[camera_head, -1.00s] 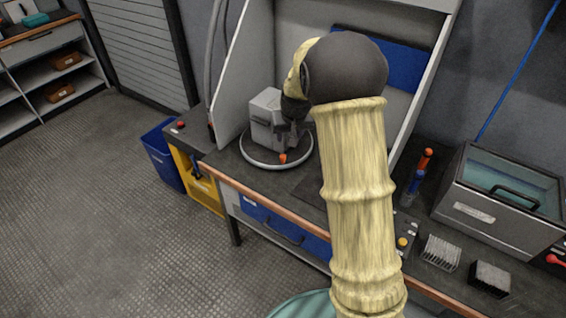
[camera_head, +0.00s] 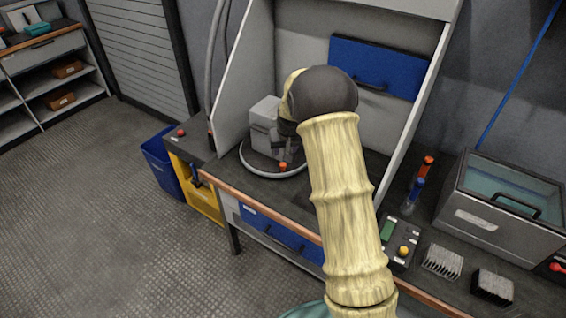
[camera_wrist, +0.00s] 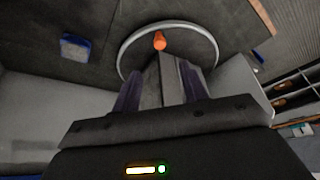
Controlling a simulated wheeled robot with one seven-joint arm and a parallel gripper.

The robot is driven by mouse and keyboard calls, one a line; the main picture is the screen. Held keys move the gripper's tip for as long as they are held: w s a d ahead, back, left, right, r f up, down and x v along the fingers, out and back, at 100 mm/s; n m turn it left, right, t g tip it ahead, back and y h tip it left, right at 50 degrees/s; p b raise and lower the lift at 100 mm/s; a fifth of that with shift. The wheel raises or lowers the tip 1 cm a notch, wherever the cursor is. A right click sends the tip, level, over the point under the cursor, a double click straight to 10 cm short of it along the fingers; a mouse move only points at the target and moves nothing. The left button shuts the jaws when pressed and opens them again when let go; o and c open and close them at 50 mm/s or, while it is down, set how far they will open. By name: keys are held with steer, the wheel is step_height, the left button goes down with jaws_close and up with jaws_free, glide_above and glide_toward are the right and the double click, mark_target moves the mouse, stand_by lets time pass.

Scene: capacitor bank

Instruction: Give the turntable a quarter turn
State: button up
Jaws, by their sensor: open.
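The turntable (camera_head: 258,170) is a dark round disc with a pale rim on the bench, inside the light-walled booth. A grey box-shaped block (camera_head: 263,125) stands on it. An orange peg (camera_head: 283,166) stands near its front edge. The wrist view shows the turntable (camera_wrist: 195,35) beyond my fingers, with the orange peg (camera_wrist: 160,41) just past them. In the head view my arm partly hides the block and the fingers.
A control box (camera_head: 397,245) with a green screen and yellow knob sits on the bench at right. A blue bin (camera_head: 160,160) stands on the floor left.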

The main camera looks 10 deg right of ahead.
mark_target(283, 164)
steer(key=x, duration=1.1)
steer(key=shift+w+f+p, duration=0.15)
steer(key=shift+f+p, duration=0.05)
steer(key=shift+p, duration=0.15)
steer(key=shift+c, duration=0.2)
jaws_close()
